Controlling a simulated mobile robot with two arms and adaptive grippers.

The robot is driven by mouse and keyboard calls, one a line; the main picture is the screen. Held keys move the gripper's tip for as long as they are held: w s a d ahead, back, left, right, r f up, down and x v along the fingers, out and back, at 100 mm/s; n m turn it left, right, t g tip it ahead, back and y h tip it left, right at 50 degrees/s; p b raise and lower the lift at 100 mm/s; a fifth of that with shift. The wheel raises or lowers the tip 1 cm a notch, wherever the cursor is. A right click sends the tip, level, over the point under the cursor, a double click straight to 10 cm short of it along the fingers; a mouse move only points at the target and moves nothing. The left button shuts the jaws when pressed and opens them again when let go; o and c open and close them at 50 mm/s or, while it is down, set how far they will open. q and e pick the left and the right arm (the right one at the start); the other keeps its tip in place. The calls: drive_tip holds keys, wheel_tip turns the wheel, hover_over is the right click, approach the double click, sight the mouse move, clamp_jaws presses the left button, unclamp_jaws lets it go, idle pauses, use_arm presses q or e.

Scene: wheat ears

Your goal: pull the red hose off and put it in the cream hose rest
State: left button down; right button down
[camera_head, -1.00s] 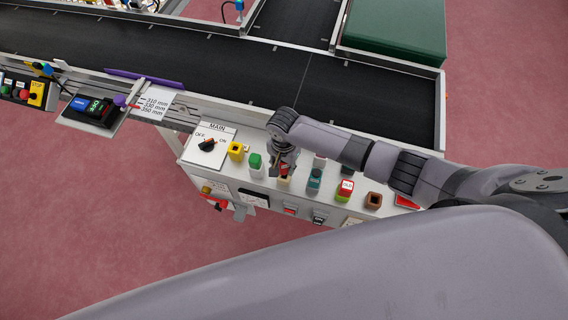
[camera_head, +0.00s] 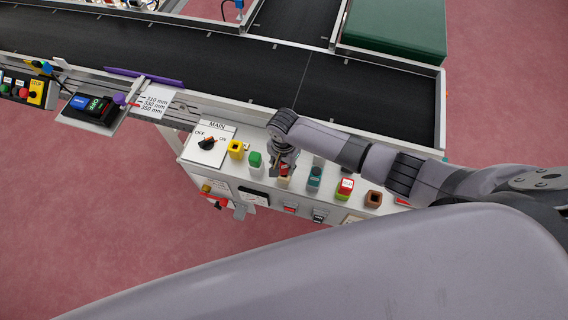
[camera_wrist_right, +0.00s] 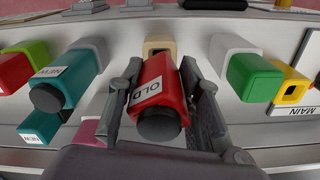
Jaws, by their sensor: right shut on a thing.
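My right gripper (camera_wrist_right: 163,100) is shut on a red hose block (camera_wrist_right: 157,88) labelled OLD, with a finger on each side and a dark round end towards the wrist camera. The cream hose rest (camera_wrist_right: 160,45) is directly behind the red block in the wrist view, with part of its opening showing. In the head view the right gripper (camera_head: 283,166) is over the panel and the cream rest (camera_head: 284,183) shows just below it. The red block's far end is mostly hidden, so I cannot tell if it touches the rest. My left gripper is not in view.
On the panel (camera_head: 215,163), a yellow holder (camera_head: 236,149) and a green block (camera_head: 255,160) stand left of the gripper. A teal block (camera_head: 314,177), a second red block (camera_head: 345,186) and a brown holder (camera_head: 374,198) stand right. The conveyor (camera_head: 390,95) lies behind.

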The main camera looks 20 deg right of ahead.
drive_tip(key=shift+f+b, duration=0.8)
drive_tip(key=shift+f, duration=0.65)
drive_tip(key=c, duration=1.1)
unclamp_jaws()
drive_tip(key=shift+r, duration=0.1)
